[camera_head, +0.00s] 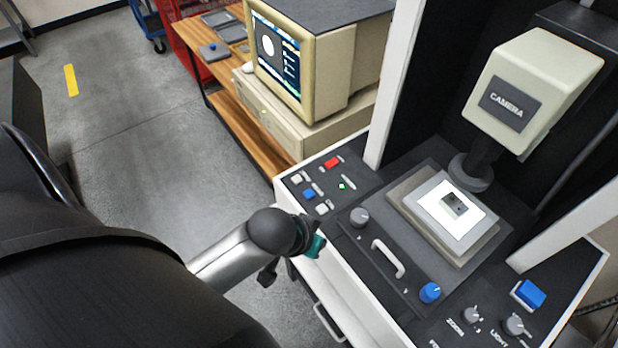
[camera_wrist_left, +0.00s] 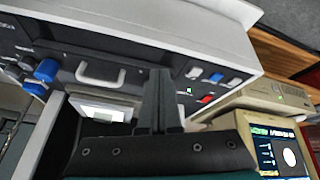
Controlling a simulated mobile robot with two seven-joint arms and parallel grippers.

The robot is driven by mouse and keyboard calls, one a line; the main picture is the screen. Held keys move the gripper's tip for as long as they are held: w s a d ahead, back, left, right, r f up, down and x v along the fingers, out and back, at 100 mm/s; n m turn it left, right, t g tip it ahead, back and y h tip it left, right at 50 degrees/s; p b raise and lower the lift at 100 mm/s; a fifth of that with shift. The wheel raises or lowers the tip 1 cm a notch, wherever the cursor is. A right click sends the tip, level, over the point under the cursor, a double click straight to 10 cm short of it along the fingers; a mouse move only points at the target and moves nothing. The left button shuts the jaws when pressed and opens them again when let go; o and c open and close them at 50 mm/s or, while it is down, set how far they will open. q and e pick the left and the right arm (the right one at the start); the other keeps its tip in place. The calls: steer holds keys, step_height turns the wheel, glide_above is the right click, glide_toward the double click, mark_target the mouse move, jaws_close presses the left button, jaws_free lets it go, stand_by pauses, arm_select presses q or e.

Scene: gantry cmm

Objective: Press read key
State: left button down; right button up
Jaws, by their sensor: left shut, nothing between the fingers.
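A dark key panel (camera_head: 345,186) sits at the left end of the machine's front. It carries a red key (camera_head: 332,162), a blue key (camera_head: 310,193), a pale key (camera_head: 297,179) and another pale key (camera_head: 322,208); their labels are too small to read. The left wrist view also shows the red key (camera_wrist_left: 206,99) and blue key (camera_wrist_left: 215,77). My left gripper (camera_head: 314,246) is beside the machine's front edge, nearer than the panel and apart from the keys. Its fingers (camera_wrist_left: 159,74) are shut and empty in the left wrist view. My right gripper is not in view.
A white handle (camera_head: 388,258), grey knob (camera_head: 359,217) and blue knob (camera_head: 430,292) stand up from the machine front. A camera head (camera_head: 527,85) hangs over the lit stage (camera_head: 434,218). A monitor (camera_head: 283,60) stands behind left. Open floor lies left.

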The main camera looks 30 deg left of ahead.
arm_select(q)
steer(key=w+a+n+t, duration=0.25)
steer(key=w+a, duration=0.25)
steer(key=w, duration=0.3)
steer(key=r+n+t, duration=0.1)
steer(key=n, duration=0.3)
glide_above(307, 196)
steer(key=shift+r, duration=0.2)
step_height(307, 196, down, 8)
steer(key=b, duration=0.6)
steer(key=shift+b, duration=0.3)
steer(key=shift+f, duration=0.45)
steer(key=shift+f, duration=0.1)
stand_by(0.5)
steer(key=shift+f+b, duration=0.3)
